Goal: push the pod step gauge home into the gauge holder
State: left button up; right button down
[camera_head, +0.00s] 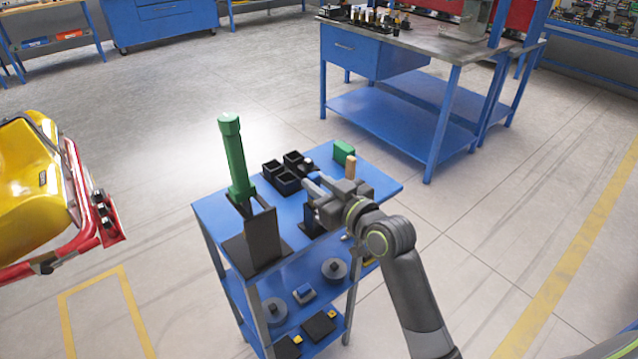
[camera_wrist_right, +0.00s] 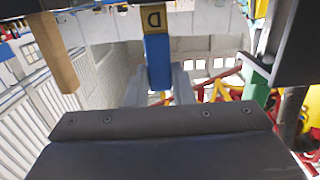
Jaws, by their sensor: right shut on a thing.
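My right gripper (camera_head: 314,186) is over the middle of the blue cart, shut on a small blue block that I take as the pod step gauge (camera_head: 314,177). In the right wrist view the gauge (camera_wrist_right: 158,62) sits between the two grey fingers (camera_wrist_right: 158,90), with a tan end marked D (camera_wrist_right: 154,18) beyond them. A dark upright piece (camera_head: 309,223) stands on the cart beneath the gripper; I cannot tell whether it is the gauge holder. The contact between gauge and holder is hidden. My left gripper is in neither view.
A green cylinder (camera_head: 236,160) stands at a black bracket (camera_head: 262,238) on the cart's left. Black open boxes (camera_head: 287,182), a green block (camera_head: 343,152) and a wooden peg (camera_head: 351,168) stand close by. The cart top (camera_head: 384,186) is bare at right.

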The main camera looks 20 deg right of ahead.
jog(key=shift+f, duration=0.3)
jog(key=shift+c, duration=1.9)
grip_release()
jog(key=shift+s, duration=0.1)
jog(key=p+v, duration=0.1)
jog(key=v, duration=0.5)
jog(key=shift+s+d, duration=0.2)
jog(key=shift+s, duration=0.2)
